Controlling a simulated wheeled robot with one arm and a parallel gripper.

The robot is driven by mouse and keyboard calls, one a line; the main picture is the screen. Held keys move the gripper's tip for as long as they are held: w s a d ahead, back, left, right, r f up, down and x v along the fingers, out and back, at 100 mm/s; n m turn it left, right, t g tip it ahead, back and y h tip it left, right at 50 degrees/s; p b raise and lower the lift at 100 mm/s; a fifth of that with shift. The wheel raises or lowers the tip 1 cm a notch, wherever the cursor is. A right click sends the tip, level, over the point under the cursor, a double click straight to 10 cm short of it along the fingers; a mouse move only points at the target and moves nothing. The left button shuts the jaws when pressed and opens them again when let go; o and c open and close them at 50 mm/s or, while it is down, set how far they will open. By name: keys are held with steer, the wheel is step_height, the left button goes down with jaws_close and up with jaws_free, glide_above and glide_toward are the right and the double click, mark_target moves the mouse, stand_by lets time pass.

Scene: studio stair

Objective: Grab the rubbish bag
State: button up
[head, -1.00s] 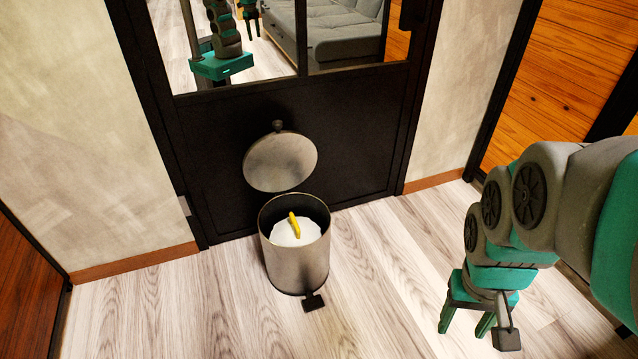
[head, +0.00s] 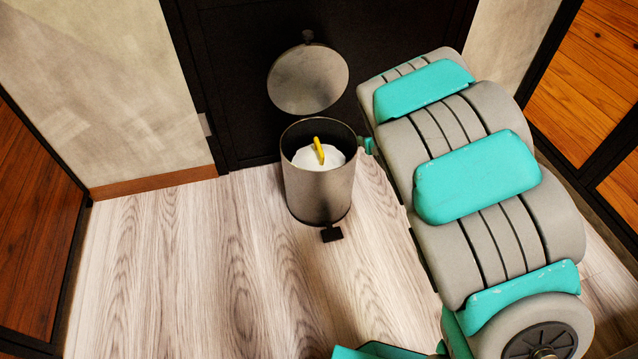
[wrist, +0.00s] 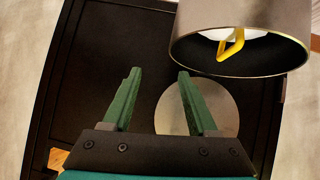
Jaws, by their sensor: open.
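The rubbish bag (head: 309,157) is white with a yellow tie handle (head: 319,150) standing up from its top. It sits inside a grey metal bin (head: 318,192) whose top is open. In the wrist view the yellow handle (wrist: 231,46) shows inside the bin's rim (wrist: 240,68) at the upper right. My gripper (wrist: 160,74) is open and empty, pointing past the bin, with both green fingers apart from the bag. In the head view my arm hides most of the gripper; only a small teal part shows right of the bin.
The round bin lid (head: 308,79) stands raised behind the bin, in front of a dark door (head: 240,100). A black pedal (head: 331,234) sticks out at the bin's front. The wooden floor (head: 180,270) is clear to the left.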

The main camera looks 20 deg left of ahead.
mark_target(320, 147)
steer(key=a+f+y, duration=0.1)
steer(key=a+f, duration=0.1)
steer(key=a, duration=0.2)
steer(key=s+a+f+n+y+b, duration=0.1)
steer(key=a+f+y, duration=0.1)
steer(key=a, duration=0.2)
steer(key=s+a+f+n+g+y, duration=0.1)
steer(key=a+f, duration=0.1)
steer(key=a, duration=0.2)
steer(key=shift+s+f, duration=0.1)
steer(key=shift+f, duration=0.15)
steer(key=shift+d+f+b+x, duration=0.1)
steer(key=shift+b+x, duration=0.15)
steer(key=shift+x, duration=0.8)
steer(key=shift+d+f+b+x, duration=0.1)
steer(key=shift+b+x, duration=0.1)
steer(key=shift+x, duration=0.85)
steer(key=shift+d+f+b+x, duration=0.15)
steer(key=shift+b+x, duration=0.1)
steer(key=shift+x, duration=0.8)
steer(key=shift+w+a+f, duration=0.25)
steer(key=shift+w+a, duration=0.15)
steer(key=shift+w, duration=0.05)
jaws_close()
